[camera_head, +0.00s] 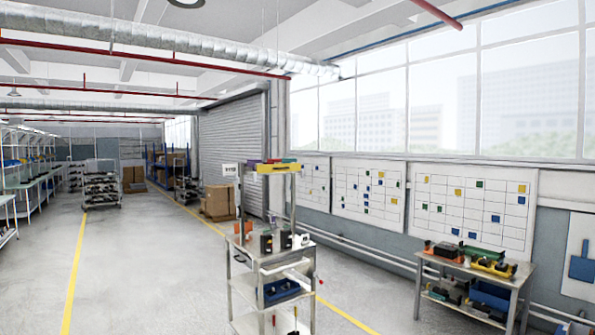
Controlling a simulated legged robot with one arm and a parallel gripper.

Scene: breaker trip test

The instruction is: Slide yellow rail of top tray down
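A metal cart (250,260) stands on the floor a little right of the picture's middle. Two uprights rise from it to a top tray level. A yellow rail (279,168) runs level along the front of that top level. Small purple, red and green items (270,160) show just above the rail. A white label (230,170) is at its left end. My gripper is not in this view.
The cart's middle shelf holds dark boxes (267,243), with a blue bin (282,291) below. A workbench (480,268) with tools and bins stands right. Boxes on a pallet (217,202) are behind. Open floor (150,270) lies left of the cart, with yellow lines.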

